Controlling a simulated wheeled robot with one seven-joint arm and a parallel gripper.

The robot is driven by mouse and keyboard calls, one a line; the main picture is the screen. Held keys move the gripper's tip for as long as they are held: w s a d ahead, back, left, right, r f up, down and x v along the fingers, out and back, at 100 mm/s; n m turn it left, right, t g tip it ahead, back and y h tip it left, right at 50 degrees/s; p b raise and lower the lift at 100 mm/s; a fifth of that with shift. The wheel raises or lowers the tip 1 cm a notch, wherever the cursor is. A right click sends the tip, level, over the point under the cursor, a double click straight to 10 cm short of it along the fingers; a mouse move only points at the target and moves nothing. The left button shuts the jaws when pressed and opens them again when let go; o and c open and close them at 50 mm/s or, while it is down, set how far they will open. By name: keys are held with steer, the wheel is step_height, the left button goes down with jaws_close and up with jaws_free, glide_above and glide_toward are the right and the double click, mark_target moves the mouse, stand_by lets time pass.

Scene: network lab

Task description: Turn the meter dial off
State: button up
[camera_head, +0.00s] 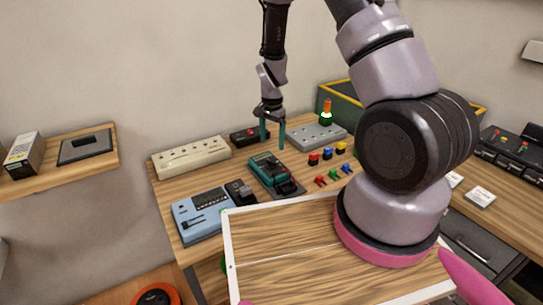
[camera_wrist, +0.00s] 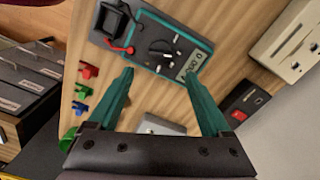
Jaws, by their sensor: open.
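The meter (camera_head: 269,172) is a teal and dark box lying on the wooden bench, in the middle of the head view. In the wrist view the meter (camera_wrist: 150,38) shows at the top, with a black round dial (camera_wrist: 161,52) and a small light display. A black block with a red lead sits at its end. My gripper (camera_head: 272,144) is above the bench just behind the meter, pointing down. In the wrist view its teal fingers (camera_wrist: 163,82) are open and empty, spread below the dial and apart from it. The dial's exact setting is too small to read.
A beige power strip (camera_head: 190,157) and a black box with a red switch (camera_head: 248,135) lie behind the meter. A blue device (camera_head: 201,215) is at its left front. Small coloured connectors (camera_head: 333,175) and a grey plate (camera_head: 318,136) lie to the right.

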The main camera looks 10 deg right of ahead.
mark_target(271, 164)
step_height(271, 164, down, 8)
steer(key=shift+r, duration=0.2)
jaws_close()
steer(key=shift+n, duration=0.5)
steer(key=n, duration=0.3)
steer(key=shift+a+n, duration=0.1)
steer(key=shift+n, duration=0.2)
steer(key=n, duration=0.4)
steer(key=shift+a, duration=0.1)
steer(key=shift+n, duration=0.4)
